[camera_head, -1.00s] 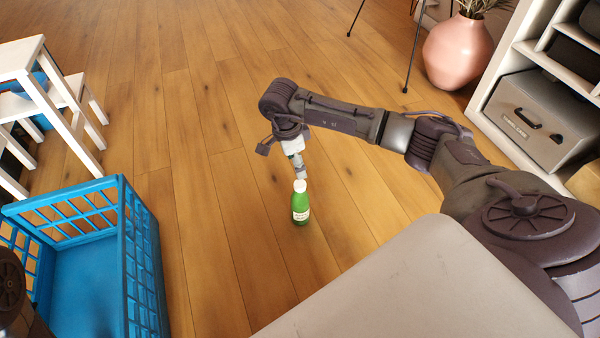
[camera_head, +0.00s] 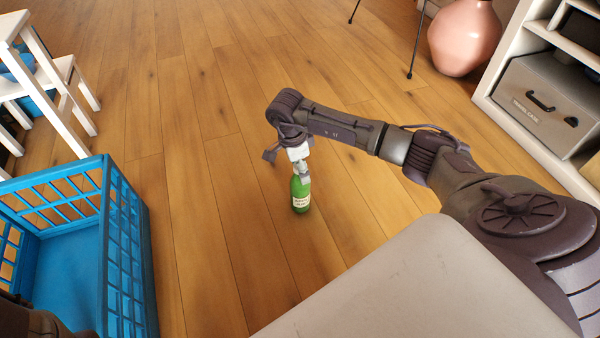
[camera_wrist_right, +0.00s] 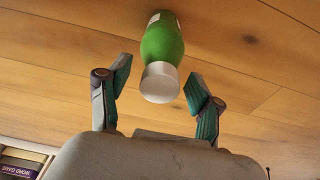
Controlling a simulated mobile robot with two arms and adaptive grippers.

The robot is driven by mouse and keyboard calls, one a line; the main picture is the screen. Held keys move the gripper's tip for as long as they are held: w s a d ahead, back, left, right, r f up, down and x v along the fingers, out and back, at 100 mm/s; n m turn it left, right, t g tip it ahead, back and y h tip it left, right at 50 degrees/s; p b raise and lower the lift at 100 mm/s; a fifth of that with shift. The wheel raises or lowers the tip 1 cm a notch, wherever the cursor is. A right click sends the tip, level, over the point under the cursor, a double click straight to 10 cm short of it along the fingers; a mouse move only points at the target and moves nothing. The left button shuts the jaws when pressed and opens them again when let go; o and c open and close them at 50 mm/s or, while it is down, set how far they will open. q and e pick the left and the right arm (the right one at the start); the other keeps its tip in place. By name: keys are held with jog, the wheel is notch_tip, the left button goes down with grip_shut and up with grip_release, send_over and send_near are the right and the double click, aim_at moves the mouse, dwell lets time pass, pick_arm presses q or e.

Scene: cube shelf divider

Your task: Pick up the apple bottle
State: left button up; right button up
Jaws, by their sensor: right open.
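In the right wrist view my right gripper (camera_wrist_right: 160,95) is open, one finger on each side of the cap, with gaps visible. Only a dark piece of my left arm shows at the lower left; its gripper is out of view.
A blue plastic crate (camera_head: 128,250) stands on the floor at the left. White stepped furniture (camera_head: 62,75) is at the upper left. A shelf (camera_head: 530,128) with a grey case (camera_head: 545,110) and a pink vase (camera_head: 462,40) are at the right. The floor around the bottle is clear.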

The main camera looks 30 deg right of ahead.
grip_shut()
dwell(0.3)
jog(key=shift+r, duration=0.2)
